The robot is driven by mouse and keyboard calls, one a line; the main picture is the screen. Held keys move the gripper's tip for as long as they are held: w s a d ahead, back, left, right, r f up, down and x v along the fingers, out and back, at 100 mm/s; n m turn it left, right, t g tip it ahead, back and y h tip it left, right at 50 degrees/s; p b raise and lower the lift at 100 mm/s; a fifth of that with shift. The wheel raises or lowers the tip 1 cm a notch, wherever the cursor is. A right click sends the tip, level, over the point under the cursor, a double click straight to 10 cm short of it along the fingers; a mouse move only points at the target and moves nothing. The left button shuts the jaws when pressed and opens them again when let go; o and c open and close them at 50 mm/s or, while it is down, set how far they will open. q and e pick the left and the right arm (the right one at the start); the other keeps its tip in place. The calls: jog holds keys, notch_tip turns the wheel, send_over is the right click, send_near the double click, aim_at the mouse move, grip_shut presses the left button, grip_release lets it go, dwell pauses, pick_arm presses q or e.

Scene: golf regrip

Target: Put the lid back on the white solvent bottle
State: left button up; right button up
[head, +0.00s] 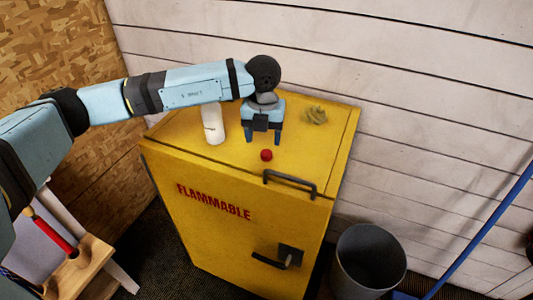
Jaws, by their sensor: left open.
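The white solvent bottle (214,128) stands on top of the yellow cabinet, left of my gripper; my left arm hides its upper part. A small red lid (266,155) lies on the cabinet top near its front edge. My left gripper (263,138) points down with its fingers apart and empty, just behind the lid in the picture. I cannot tell its exact height above the cabinet. My right gripper is not in view.
The yellow cabinet (185,151) has a black handle (290,183) at its top front edge. A grey bin (368,262) stands on the floor at right, beside a blue pole (480,235). A wooden stand (85,262) is at lower left.

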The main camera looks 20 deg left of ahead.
aim_at(266, 152)
pick_arm(q)
jog(key=shift+f, duration=0.1)
jog(key=f, duration=0.5)
jog(key=shift+w+d, duration=0.25)
jog(key=shift+d, duration=0.1)
jog(key=c, duration=1)
